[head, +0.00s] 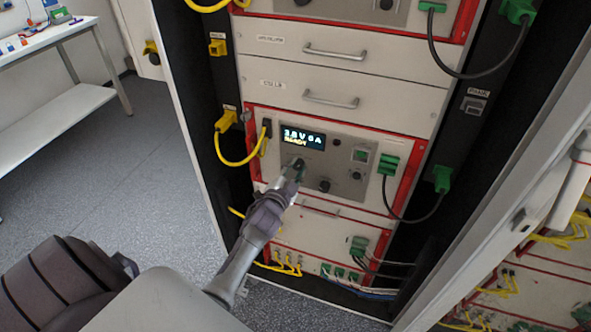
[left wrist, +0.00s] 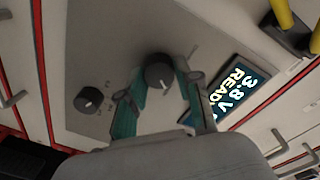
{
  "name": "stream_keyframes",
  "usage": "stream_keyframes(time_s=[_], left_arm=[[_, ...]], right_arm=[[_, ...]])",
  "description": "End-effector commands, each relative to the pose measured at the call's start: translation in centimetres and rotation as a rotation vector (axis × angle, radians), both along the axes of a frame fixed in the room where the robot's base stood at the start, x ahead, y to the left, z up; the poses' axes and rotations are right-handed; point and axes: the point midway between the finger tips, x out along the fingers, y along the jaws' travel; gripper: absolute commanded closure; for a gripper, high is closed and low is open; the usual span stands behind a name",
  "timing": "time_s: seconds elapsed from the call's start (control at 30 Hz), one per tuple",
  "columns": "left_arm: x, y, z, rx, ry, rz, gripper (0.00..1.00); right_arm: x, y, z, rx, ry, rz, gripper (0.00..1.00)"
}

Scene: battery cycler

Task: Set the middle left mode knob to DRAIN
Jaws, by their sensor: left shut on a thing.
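The middle unit has a grey panel (head: 345,200) with a lit display (head: 302,137) reading about "3.8 V 6 A" and "READY". My left gripper (head: 293,173) reaches in from below and is shut on a dark round knob (head: 299,163) under the display. In the left wrist view its green-padded fingers (left wrist: 160,84) sit on both sides of this knob (left wrist: 158,70), with its pale pointer line showing. A second dark knob (head: 324,185) is lower right on the panel; it also shows in the left wrist view (left wrist: 90,98). Marks around the held knob are too small to read.
Green plugs (head: 388,165) with a dark cable are right of the panel. A yellow cable (head: 240,161) hangs at its left. Drawers with handles (head: 331,99) are above. An open cabinet door (head: 500,190) stands at the right. Floor at left is clear before a white bench (head: 50,38).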

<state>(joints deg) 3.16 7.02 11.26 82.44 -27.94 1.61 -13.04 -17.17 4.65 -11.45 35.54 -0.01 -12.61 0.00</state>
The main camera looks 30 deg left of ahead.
Motion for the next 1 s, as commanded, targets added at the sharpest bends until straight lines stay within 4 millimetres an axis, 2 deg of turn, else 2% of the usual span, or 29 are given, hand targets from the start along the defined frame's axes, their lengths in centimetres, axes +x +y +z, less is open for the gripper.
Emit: stream_keyframes(time_s=[0.23, 0.7, 0.73, 0.87, 1.0], left_arm=[[-0.02, -0.02, -0.06, 0.069, 0.018, -0.001, 1.0], [-0.02, -0.03, -0.07, 0.084, 0.022, 0.0, 1.0], [-0.02, -0.03, -0.07, 0.084, 0.022, 0.0, 0.63], [-0.02, -0.02, -0.06, 0.083, 0.021, 0.0, 0.42], [-0.01, -0.02, -0.05, 0.082, 0.021, 0.0, 0.41]], right_arm=[[-0.02, 0.18, -0.14, 0.002, 0.0, -0.001, 0.6], [-0.04, 0.23, -0.15, 0.003, 0.001, -0.001, 0.6], [-0.03, 0.24, -0.15, 0.003, 0.001, -0.001, 0.6], [-0.04, 0.23, -0.15, 0.003, 0.001, -0.001, 0.6], [-0.04, 0.22, -0.15, 0.003, 0.001, -0.001, 0.6]])
